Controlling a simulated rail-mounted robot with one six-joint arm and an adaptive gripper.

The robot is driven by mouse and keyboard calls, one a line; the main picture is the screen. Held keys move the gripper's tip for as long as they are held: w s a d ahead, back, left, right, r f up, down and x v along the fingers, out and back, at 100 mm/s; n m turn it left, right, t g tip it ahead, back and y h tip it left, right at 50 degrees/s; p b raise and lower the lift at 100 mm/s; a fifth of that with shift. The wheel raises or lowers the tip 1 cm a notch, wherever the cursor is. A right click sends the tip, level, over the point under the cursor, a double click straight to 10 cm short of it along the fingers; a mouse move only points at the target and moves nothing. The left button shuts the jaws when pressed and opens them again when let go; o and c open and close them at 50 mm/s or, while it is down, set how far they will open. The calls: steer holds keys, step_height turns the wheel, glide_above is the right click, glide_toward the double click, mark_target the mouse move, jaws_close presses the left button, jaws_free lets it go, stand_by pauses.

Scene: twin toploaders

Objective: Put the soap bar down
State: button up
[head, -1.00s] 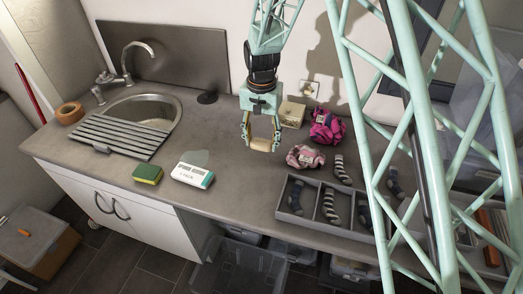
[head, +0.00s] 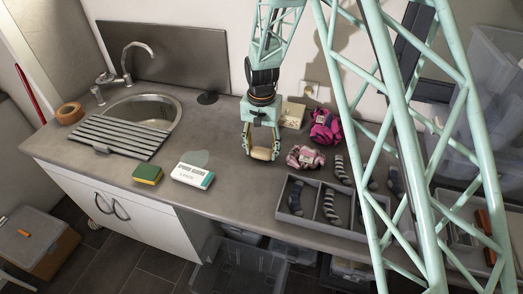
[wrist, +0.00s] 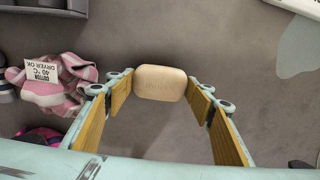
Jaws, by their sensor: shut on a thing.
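The soap bar (head: 262,154) is a tan rounded block. My gripper (head: 261,153) is shut on it, with one finger at each side, low over the grey worktop (head: 225,144). In the wrist view the soap bar (wrist: 160,83) sits between the yellow-padded fingertips of my gripper (wrist: 160,88), its embossed face towards the camera. I cannot tell whether the soap touches the worktop.
A pink striped cloth (head: 305,157) with a label lies just right of the soap, and a magenta cloth (head: 325,127) lies behind it. A grey divided tray (head: 283,206) holds socks. A white pack (head: 193,175) and a green-yellow sponge (head: 148,174) lie left.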

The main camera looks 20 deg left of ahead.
mark_target(262, 150)
steer(key=shift+f, duration=0.25)
steer(key=o, duration=0.9)
steer(key=shift+r, duration=0.2)
steer(key=shift+r, duration=6)
